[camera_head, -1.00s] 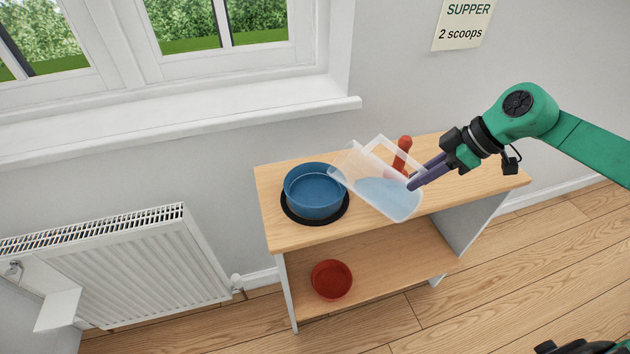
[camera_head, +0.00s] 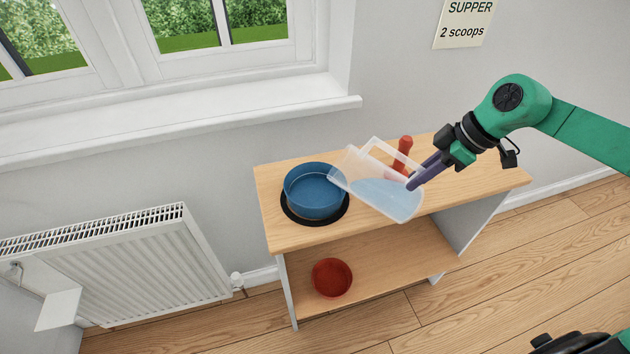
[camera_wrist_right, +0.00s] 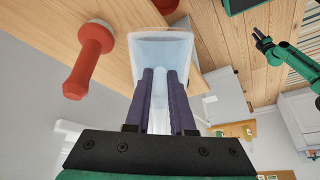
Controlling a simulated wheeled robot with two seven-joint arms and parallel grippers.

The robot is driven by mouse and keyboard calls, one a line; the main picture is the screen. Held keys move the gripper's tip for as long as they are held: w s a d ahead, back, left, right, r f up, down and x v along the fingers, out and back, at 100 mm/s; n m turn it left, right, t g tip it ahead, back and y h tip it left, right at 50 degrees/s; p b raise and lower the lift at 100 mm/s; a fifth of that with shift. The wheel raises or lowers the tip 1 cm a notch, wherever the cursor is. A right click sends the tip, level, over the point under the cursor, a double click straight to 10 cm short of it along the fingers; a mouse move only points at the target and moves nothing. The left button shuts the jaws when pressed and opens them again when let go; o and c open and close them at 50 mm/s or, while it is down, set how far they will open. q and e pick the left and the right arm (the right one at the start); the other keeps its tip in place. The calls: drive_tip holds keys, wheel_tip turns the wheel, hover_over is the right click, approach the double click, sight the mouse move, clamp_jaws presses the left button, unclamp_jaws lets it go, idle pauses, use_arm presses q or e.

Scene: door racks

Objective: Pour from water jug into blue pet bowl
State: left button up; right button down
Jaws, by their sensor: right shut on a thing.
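The clear water jug (camera_head: 385,197) is tilted left above the shelf top, with pale blue water along its lower side. Its mouth is at the right rim of the blue pet bowl (camera_head: 314,193), overlapping it in the head view. The bowl sits upright on a black round mat (camera_head: 322,217). I cannot tell whether water is in it. My right gripper (camera_head: 415,182) is shut on the jug; the right wrist view shows its fingers (camera_wrist_right: 165,88) against the jug (camera_wrist_right: 163,48). My left gripper (camera_wrist_right: 263,43) shows small in the wrist view; its jaws are unclear.
A red knobbed object (camera_head: 404,151) stands behind the jug, also large in the wrist view (camera_wrist_right: 90,58). A red bowl (camera_head: 332,278) is on the lower shelf (camera_head: 390,262). A radiator (camera_head: 135,265) is at left, below a window sill (camera_head: 200,125). The top's right end is clear.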

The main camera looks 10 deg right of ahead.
use_arm(q)
drive_tip(key=shift+w+r+p, duration=0.65)
drive_tip(key=shift+w+r, duration=0.05)
drive_tip(key=shift+w, duration=0.05)
use_arm(e)
drive_tip(key=shift+w+a+r+g+h, duration=0.3)
drive_tip(key=shift+a+r+g+h, duration=0.1)
drive_tip(key=shift+r+h, duration=0.15)
idle(1.1)
use_arm(q)
drive_tip(key=shift+a+r, duration=0.1)
drive_tip(key=shift+a, duration=0.15)
use_arm(e)
drive_tip(key=shift+a, duration=0.1)
use_arm(q)
drive_tip(key=shift+w+a+r, duration=0.1)
use_arm(e)
drive_tip(key=shift+w, duration=0.1)
use_arm(q)
drive_tip(key=shift+a+p, duration=0.3)
use_arm(e)
drive_tip(key=shift+a+r+h, duration=0.15)
drive_tip(key=shift+h, duration=0.1)
